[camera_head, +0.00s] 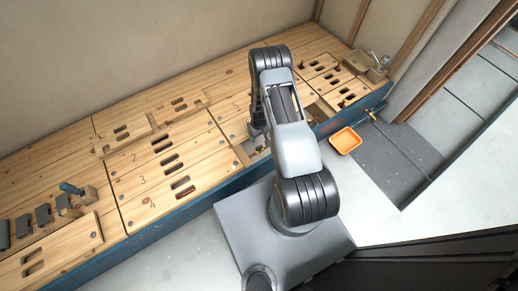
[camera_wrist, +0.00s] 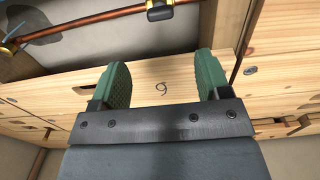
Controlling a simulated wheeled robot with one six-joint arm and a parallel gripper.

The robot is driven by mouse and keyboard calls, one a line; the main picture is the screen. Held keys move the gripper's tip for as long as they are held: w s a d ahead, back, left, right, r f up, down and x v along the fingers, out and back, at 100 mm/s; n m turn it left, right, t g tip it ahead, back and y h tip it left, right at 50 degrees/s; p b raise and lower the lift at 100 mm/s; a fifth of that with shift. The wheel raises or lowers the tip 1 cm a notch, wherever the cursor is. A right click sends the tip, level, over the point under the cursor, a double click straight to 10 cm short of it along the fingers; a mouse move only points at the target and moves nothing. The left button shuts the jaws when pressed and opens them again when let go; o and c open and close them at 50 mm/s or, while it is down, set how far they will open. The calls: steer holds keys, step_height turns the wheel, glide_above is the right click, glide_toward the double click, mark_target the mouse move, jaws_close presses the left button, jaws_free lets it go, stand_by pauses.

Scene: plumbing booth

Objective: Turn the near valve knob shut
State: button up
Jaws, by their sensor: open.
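My gripper (camera_wrist: 162,82) is open and empty in the wrist view, its two green-padded fingers apart over a wooden panel (camera_wrist: 150,65) marked with a digit. A copper pipe (camera_wrist: 85,27) runs across the recess beyond the fingers, at the top left. A dark fitting with brass ends (camera_wrist: 160,10) sits on the pipe, and a brass-coloured fitting (camera_wrist: 8,50) shows at the left edge. None touches the fingers. I cannot tell which part is the near valve knob. In the head view my arm hides most of the gripper and the bench section below it.
The long wooden bench (camera_head: 75,165) has numbered, slotted panels. An orange tray (camera_head: 345,140) lies on the floor beside the bench.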

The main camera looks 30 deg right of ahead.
mark_target(259, 147)
step_height(259, 147, down, 12)
steer(key=b, duration=0.4)
steer(key=shift+f, duration=0.25)
steer(key=c, duration=0.9)
